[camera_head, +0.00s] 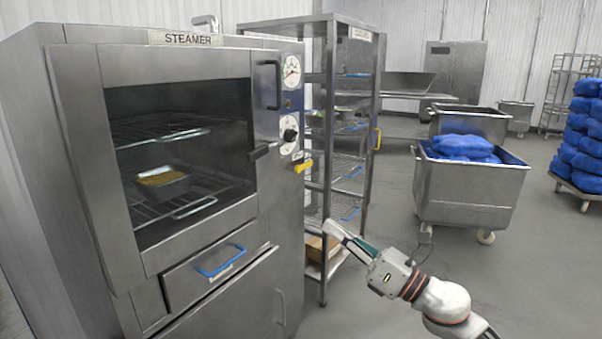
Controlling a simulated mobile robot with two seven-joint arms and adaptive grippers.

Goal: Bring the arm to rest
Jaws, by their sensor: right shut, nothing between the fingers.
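My right arm (440,300) comes in from the lower right. My right gripper (335,230) points up and left, in front of the lower part of the open rack. Its fingers are shut with nothing held. It is to the right of the steamer and appears clear of it. My left gripper and arm are not in view.
The steel steamer (60,150) fills the left, its glass door shut over a tray (165,191) with yellowish food. A rack (329,130) stands beside it, with a cardboard box (315,247) low down. A wheeled bin (465,195) holds blue bags.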

